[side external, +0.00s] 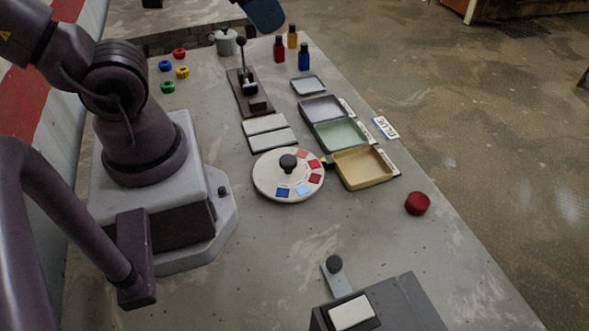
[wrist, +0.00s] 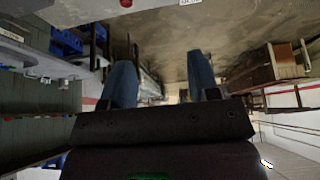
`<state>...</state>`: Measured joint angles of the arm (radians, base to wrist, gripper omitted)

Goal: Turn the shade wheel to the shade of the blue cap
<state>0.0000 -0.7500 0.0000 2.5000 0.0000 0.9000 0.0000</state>
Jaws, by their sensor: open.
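The shade wheel (side external: 262,180) is a white disc with a black centre knob (side external: 288,162), lying mid-table in the side view. Red, dark blue and light blue patches show along its right and front rim. A small dark and yellow piece (side external: 328,161) sits at its right edge. The blue cap (side external: 166,65) lies at the back left among red, yellow and green caps. My gripper (wrist: 161,78) shows in the wrist view with two blue fingers apart and nothing between them. It is away from the wheel.
Grey, green and yellow trays (side external: 363,168) stand right of the wheel, near a label reading BLUE (side external: 386,128). A lever stand (side external: 249,92), bottles (side external: 304,57) and a pot (side external: 226,42) are behind. A red knob (side external: 417,203) and a dark box (side external: 390,305) are in front.

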